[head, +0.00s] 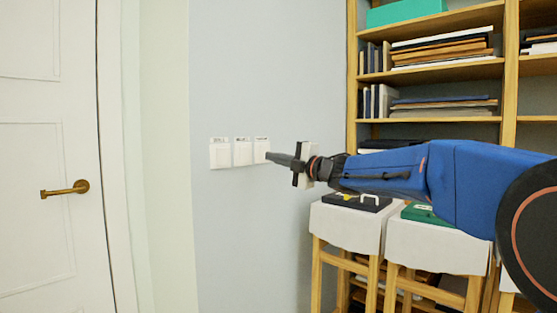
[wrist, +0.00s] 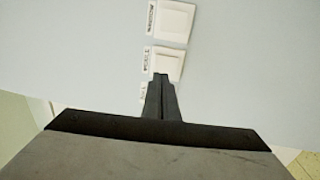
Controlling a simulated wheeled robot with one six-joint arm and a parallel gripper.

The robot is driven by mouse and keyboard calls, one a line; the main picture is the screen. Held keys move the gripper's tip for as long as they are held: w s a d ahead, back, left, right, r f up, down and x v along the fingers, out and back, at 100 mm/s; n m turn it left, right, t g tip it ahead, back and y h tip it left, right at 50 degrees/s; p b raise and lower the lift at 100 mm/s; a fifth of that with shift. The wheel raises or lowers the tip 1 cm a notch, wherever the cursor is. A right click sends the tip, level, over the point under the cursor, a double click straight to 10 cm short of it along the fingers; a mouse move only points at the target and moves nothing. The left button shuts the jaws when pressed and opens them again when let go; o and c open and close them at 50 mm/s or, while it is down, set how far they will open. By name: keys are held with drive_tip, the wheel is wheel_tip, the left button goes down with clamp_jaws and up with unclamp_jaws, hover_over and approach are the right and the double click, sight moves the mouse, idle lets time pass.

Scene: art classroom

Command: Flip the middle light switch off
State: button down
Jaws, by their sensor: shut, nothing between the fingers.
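Three white switches with small labels above them sit in a row on the pale wall. In the head view they are the left switch (head: 220,154), the middle switch (head: 242,153) and the right switch (head: 262,150). My gripper (head: 268,156) is shut and empty, its tip overlapping the right switch's lower right edge there. In the wrist view the row runs vertically: right switch (wrist: 173,20) at top, middle switch (wrist: 167,64) below it. The closed fingertips (wrist: 161,76) overlap the middle switch's lower edge; the left switch is mostly hidden behind them. Contact and rocker positions cannot be told.
A white door (head: 45,240) with a brass handle (head: 65,190) is at the left. A wooden shelf (head: 430,72) with books and papers stands at the right. Cloth-draped stools (head: 345,225) stand below my arm. The wall around the switches is clear.

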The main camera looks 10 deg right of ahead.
sight(246, 150)
drive_tip(key=x, duration=0.9)
drive_tip(key=shift+w+a, duration=0.1)
drive_tip(key=shift+w, duration=0.05)
drive_tip(key=shift+w+a+r, duration=0.1)
drive_tip(key=shift+w+a+r, duration=0.1)
drive_tip(key=shift+w+a, duration=0.05)
